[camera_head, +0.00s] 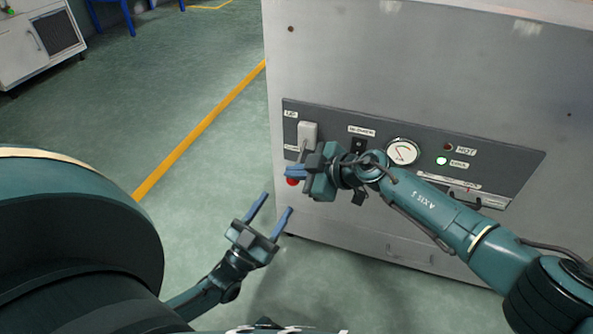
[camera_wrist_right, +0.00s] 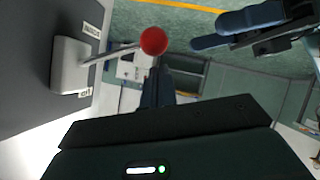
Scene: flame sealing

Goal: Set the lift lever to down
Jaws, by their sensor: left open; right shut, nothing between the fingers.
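The lift lever's pale housing (camera_head: 307,132) is on the panel's left end, with an UP label (camera_head: 291,114) above it. Its red ball knob (camera_head: 292,182) shows low, partly covered by my right gripper (camera_head: 290,171). In the right wrist view the rod runs from the housing (camera_wrist_right: 70,65) to the red knob (camera_wrist_right: 154,41), slanting toward the longer label (camera_wrist_right: 91,31). My right gripper's shut, empty fingers (camera_wrist_right: 155,85) lie close to the knob; I cannot tell if they touch. My left gripper (camera_head: 271,208) is open and empty, below the knob.
The grey machine (camera_head: 420,60) carries a dial gauge (camera_head: 402,151), a lit green lamp (camera_head: 441,161) and a dark switch (camera_head: 358,145) beside the lever. A drawer-like handle (camera_head: 410,254) is low on its front. Open green floor (camera_head: 190,90) lies to the left.

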